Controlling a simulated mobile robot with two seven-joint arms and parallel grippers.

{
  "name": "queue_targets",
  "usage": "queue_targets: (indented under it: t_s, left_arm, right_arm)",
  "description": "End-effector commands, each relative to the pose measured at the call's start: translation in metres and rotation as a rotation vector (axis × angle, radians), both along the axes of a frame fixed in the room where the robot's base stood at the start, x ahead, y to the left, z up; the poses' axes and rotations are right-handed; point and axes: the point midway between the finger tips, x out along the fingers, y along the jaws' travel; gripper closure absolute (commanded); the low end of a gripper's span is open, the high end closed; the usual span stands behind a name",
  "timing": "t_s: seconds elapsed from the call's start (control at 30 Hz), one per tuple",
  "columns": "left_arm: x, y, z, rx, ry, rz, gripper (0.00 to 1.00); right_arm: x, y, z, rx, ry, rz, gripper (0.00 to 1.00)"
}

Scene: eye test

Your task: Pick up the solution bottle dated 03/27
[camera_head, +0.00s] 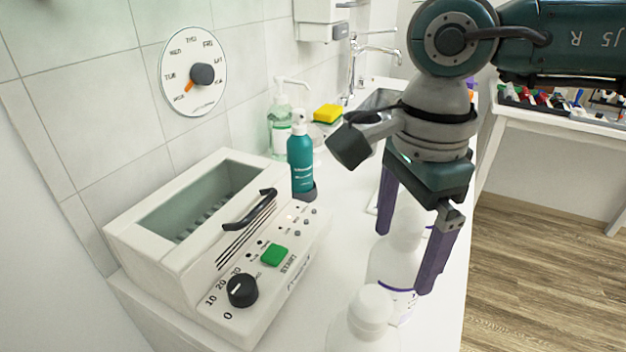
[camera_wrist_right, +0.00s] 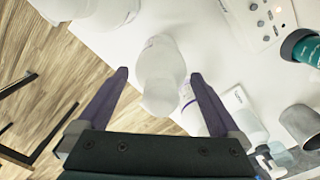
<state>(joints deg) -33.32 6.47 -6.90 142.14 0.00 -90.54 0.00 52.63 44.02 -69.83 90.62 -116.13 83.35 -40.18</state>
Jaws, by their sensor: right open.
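Two white bottles stand on the white counter at the front right of the head view. The rear bottle (camera_head: 392,262) has a purple line on its label and is partly hidden by a finger. The front bottle (camera_head: 362,322) is cut off by the lower edge. No date can be read on either. My right gripper (camera_head: 404,261) is open, pointing down, with its purple fingers to either side of the rear bottle. In the right wrist view, a white bottle (camera_wrist_right: 160,65) shows between the open fingertips (camera_wrist_right: 159,73); contact cannot be told. My left gripper is not seen.
A white bath device (camera_head: 165,285) with a knob and green button stands left of the bottles. A teal spray bottle (camera_head: 300,160), a soap dispenser (camera_head: 280,128) and a yellow sponge (camera_head: 327,113) are behind. A wall dial (camera_head: 194,70) hangs above. The counter's right edge is close to the bottles.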

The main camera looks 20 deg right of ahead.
Motion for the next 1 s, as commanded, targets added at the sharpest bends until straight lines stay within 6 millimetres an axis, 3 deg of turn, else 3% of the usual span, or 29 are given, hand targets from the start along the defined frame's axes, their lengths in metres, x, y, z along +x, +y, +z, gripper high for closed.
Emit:
queue_targets:
  t_s: [0.1, 0.33, 1.0]
  left_arm:
    - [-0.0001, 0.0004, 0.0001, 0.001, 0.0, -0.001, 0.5]
    - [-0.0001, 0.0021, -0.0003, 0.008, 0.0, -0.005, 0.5]
    - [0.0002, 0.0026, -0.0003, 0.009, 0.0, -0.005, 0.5]
  right_arm:
    - [-0.0001, -0.0001, -0.0097, 0.0, 0.0, 0.0, 0.0]
    - [0.0002, 0.0, -0.0105, 0.0, -0.001, 0.0, 0.01]
    - [0.0003, 0.0002, -0.0099, 0.001, -0.001, -0.001, 0.77]
